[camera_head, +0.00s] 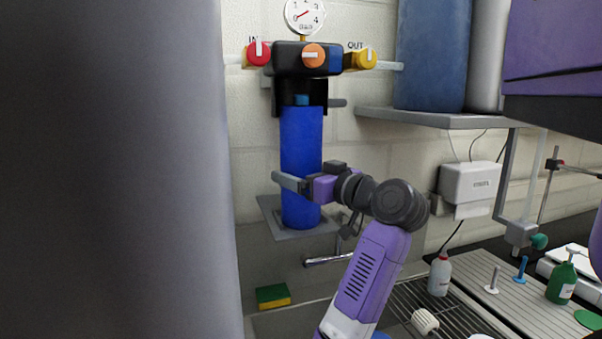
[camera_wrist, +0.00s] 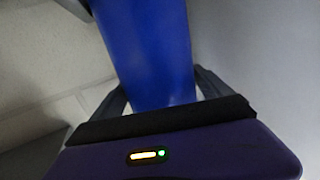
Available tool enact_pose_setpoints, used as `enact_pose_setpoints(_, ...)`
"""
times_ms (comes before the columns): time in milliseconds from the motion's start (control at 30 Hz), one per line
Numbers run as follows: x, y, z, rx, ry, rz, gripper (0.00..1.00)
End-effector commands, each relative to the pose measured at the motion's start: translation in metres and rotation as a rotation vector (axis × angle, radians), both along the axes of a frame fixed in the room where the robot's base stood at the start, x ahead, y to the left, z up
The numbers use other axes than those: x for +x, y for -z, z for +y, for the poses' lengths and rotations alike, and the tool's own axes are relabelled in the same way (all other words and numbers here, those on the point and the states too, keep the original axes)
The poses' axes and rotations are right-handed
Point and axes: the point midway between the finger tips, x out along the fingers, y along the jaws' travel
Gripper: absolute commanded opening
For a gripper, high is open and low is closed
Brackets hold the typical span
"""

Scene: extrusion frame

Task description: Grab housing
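The housing is a tall blue cylinder (camera_head: 301,145) hanging upright under the black filter head (camera_head: 300,60) on the wall. My gripper (camera_head: 294,185) reaches in from the right at the housing's lower part. One grey finger crosses in front of it; the other is hidden behind it in the head view. In the wrist view the blue housing (camera_wrist: 148,50) stands between my two fingers (camera_wrist: 160,92), one on each side. The fingers look open, with narrow gaps beside the housing. Contact is hard to judge.
A grey bracket plate (camera_head: 285,215) sits around the housing's bottom. The red inlet valve (camera_head: 258,53), yellow outlet valve (camera_head: 361,59) and gauge (camera_head: 305,14) are above. A shelf (camera_head: 440,118) with a blue tank is at right. A sponge (camera_head: 272,296) and white bottle (camera_head: 439,274) are below.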

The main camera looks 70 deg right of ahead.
Motion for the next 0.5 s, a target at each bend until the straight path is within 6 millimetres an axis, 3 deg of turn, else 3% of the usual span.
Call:
enact_pose_setpoints(33, -0.0001, -0.0002, 0.0000, 0.000, 0.000, 0.000, 0.76)
enact_pose_setpoints(367, -0.0001, -0.0002, 0.0003, 0.000, 0.000, 0.000, 0.12)
enact_pose_setpoints(500, -0.0003, -0.0019, 0.0006, -0.003, 0.000, -0.003, 0.12)
